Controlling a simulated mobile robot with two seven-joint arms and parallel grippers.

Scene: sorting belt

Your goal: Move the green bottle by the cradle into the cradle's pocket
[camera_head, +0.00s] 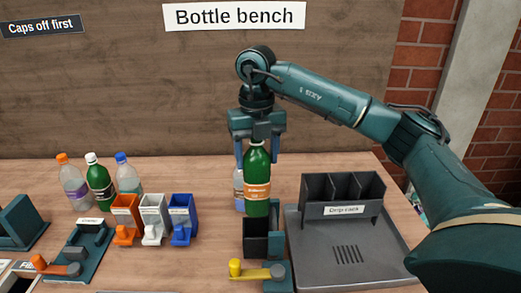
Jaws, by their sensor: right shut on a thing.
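The green bottle (257,183) with an orange label is upright in my right gripper (257,158), whose fingers close around its neck and hide its top. The bottle's lower end is at the top edge of a black and teal cradle (256,246). I cannot tell whether its base is just above the pocket or slightly inside it. My left gripper is not in view.
A pale bottle (238,188) stands close behind the held bottle. A yellow lever (255,271) is in front of the cradle. The drip rack (343,211) on a grey tray (388,258) is to the right. Colored bins (153,219) and several bottles stand left.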

